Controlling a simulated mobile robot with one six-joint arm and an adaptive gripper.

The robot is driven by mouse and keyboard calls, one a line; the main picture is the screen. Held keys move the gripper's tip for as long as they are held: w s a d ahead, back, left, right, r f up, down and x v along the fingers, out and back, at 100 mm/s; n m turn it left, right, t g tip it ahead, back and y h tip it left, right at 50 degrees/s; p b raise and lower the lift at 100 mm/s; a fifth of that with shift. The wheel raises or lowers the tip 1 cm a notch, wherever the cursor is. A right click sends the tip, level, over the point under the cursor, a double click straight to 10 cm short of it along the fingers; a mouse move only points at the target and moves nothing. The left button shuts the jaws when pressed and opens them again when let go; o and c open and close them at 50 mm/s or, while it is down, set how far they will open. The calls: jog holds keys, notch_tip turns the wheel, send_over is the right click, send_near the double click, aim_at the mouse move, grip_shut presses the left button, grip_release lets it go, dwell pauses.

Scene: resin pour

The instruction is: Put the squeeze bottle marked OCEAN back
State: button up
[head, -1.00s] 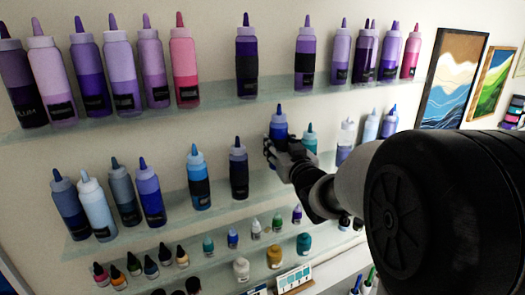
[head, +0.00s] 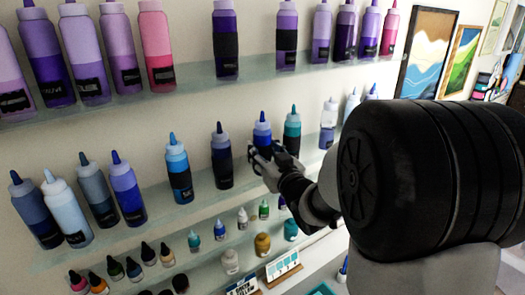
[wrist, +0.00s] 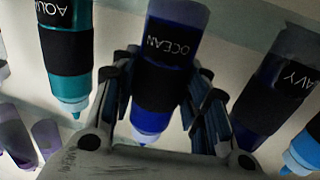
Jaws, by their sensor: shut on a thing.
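The squeeze bottle marked OCEAN (head: 262,131) is blue with a blue nozzle and a dark band. In the wrist view the OCEAN bottle (wrist: 168,62) appears nozzle-down, its label legible between the fingers. My gripper (head: 264,154) is shut around it, and the gripper's fingers (wrist: 165,105) flank it in the wrist view. The bottle is upright at the middle shelf (head: 165,200), between the NAVY bottle (head: 222,160) and the AQUA bottle (head: 292,132). My gripper hides its base in the head view, so I cannot tell whether it touches the shelf.
The AQUA bottle (wrist: 68,60) and NAVY bottle (wrist: 275,85) stand close on either side in the wrist view. The upper shelf (head: 190,88) holds purple and pink bottles. A lower shelf (head: 205,252) holds small bottles and jars. Framed pictures (head: 428,50) hang at right.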

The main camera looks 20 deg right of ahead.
jog(key=shift+w+f, duration=0.15)
jog(key=shift+f, duration=0.05)
jog(key=o, duration=0.8)
jog(key=shift+w+a+f, duration=0.1)
jog(key=shift+w+a, duration=0.05)
jog(key=shift+w, duration=0.05)
jog(key=shift+c, duration=0.2)
jog(key=shift+o, duration=1.3)
jog(key=shift+s, duration=0.2)
jog(key=shift+w, duration=0.1)
